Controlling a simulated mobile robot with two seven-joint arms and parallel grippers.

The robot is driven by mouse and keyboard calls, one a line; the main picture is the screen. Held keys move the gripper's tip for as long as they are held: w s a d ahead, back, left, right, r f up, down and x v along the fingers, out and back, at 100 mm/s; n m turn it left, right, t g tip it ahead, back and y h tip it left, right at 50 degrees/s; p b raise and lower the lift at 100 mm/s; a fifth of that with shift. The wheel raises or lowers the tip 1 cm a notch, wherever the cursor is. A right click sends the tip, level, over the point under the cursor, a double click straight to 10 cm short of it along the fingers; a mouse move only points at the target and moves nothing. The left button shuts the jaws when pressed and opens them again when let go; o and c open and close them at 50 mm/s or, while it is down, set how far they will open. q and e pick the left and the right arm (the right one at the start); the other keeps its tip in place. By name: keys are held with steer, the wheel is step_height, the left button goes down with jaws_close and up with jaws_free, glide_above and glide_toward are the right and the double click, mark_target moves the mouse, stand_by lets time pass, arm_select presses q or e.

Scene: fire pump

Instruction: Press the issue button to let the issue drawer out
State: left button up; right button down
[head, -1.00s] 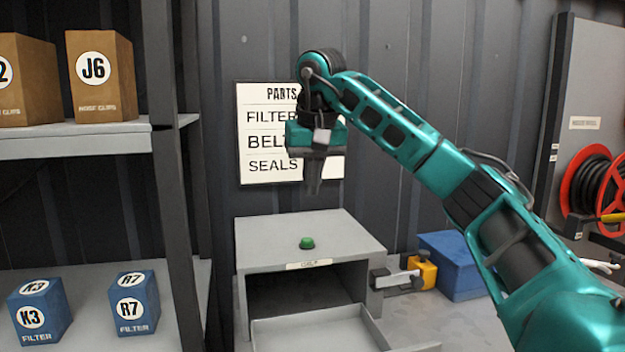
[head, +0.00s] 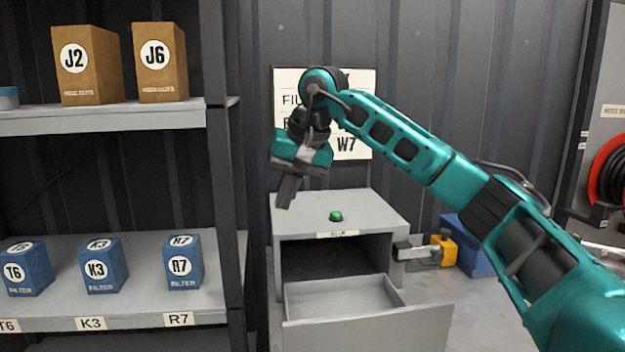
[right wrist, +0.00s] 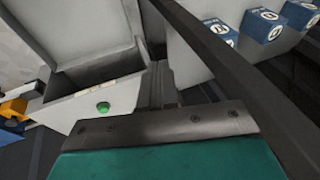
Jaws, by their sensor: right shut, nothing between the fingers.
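The issue button (head: 336,216) is a green dome on top of a grey cabinet (head: 300,212). It also shows in the right wrist view (right wrist: 103,107). The issue drawer (head: 368,330) stands out of the cabinet's front and looks empty; part of it shows in the right wrist view (right wrist: 85,28). My right gripper (head: 284,204) is shut and empty. It is tilted, with its tips left of the button and apart from it, near the cabinet's left side. My left gripper is not in view.
A shelf (head: 130,265) with blue filter boxes (head: 103,265) and brown boxes (head: 160,62) stands to the left, its dark post close to the cabinet. A yellow and grey vise-like thing (head: 444,250) and a blue box (head: 475,255) are to the right. A parts sign (head: 355,90) hangs behind.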

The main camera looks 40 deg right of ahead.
steer(key=a+f+y, duration=0.2)
steer(key=a+y, duration=0.1)
steer(key=a, duration=0.5)
steer(key=shift+w+a+f, duration=0.35)
steer(key=shift+w+a, duration=0.05)
steer(key=shift+w, duration=0.05)
